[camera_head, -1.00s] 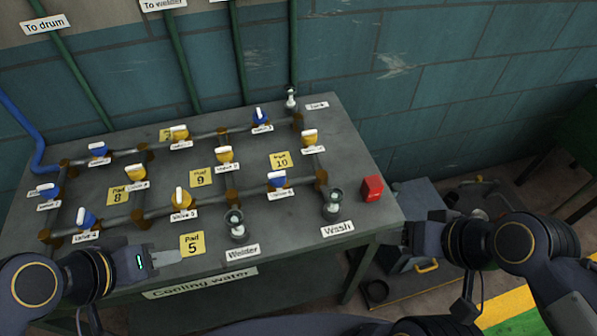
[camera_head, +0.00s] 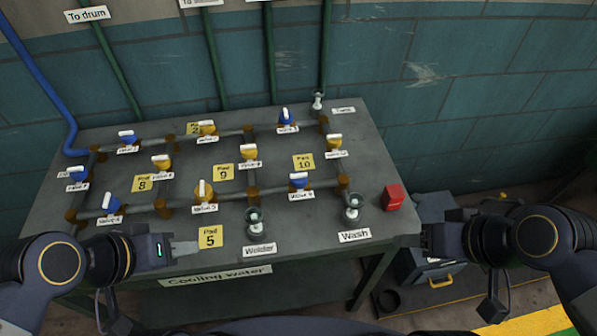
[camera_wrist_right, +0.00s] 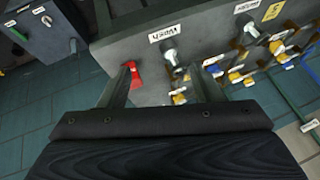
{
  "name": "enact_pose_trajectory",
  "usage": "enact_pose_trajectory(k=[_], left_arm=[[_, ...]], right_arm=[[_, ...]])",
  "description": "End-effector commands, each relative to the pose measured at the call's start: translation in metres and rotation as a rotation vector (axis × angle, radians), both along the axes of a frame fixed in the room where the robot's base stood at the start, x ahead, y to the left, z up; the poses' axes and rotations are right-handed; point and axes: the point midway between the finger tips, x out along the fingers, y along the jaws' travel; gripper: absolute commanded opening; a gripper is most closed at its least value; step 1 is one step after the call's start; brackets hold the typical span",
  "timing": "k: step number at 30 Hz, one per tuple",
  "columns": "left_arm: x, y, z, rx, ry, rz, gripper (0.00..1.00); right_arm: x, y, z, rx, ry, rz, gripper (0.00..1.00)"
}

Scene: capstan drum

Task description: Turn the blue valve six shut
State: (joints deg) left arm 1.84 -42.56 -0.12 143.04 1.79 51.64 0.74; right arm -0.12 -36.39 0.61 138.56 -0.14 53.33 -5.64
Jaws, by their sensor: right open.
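The blue valve six (camera_head: 299,181) is at the front right of the pipe grid on the grey table. Its white handle looks turned sideways, roughly along the front pipe; its small label is hard to read. My left gripper (camera_head: 184,248) is over the table's front edge, left of the yellow Pad 5 tag and well apart from valve six. I cannot make out a gap between its fingers. My right gripper (camera_head: 438,232) is off the table's front right corner, right of the red box. In the right wrist view it (camera_wrist_right: 170,85) is open and empty.
Several other blue and yellow valves sit on the grid, with yellow valve five (camera_head: 204,193) to the left. The Welder outlet (camera_head: 256,222) and Wash outlet (camera_head: 352,208) stand in front of valve six. A red box (camera_head: 393,197) sits at the table's right edge.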

Motion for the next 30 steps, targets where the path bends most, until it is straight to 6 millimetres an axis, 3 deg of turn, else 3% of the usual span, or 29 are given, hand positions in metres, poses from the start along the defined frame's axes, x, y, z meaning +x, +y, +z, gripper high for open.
enact_pose_trajectory(k=[3,8,13,18,24,30], left_arm=[[0.000,0.000,0.012,0.000,0.000,0.000,0.36],[0.000,0.000,0.024,0.000,0.000,0.000,0.36],[0.000,0.000,0.037,0.000,0.000,0.000,0.36],[0.000,0.000,0.048,0.000,0.000,0.000,0.36],[0.000,0.000,0.055,0.000,0.000,0.000,0.36],[0.000,0.000,0.056,0.000,0.000,0.000,0.36]], right_arm=[[0.033,0.007,0.024,-0.136,0.009,0.289,0.59],[0.089,0.033,0.043,-0.330,0.003,0.769,0.59],[0.147,0.083,0.045,-0.487,-0.013,1.288,0.59],[0.189,0.147,0.027,-0.587,-0.036,1.778,0.59],[0.210,0.201,0.001,-0.629,-0.053,2.152,0.59],[0.213,0.215,-0.014,-0.634,-0.056,2.257,0.59]])
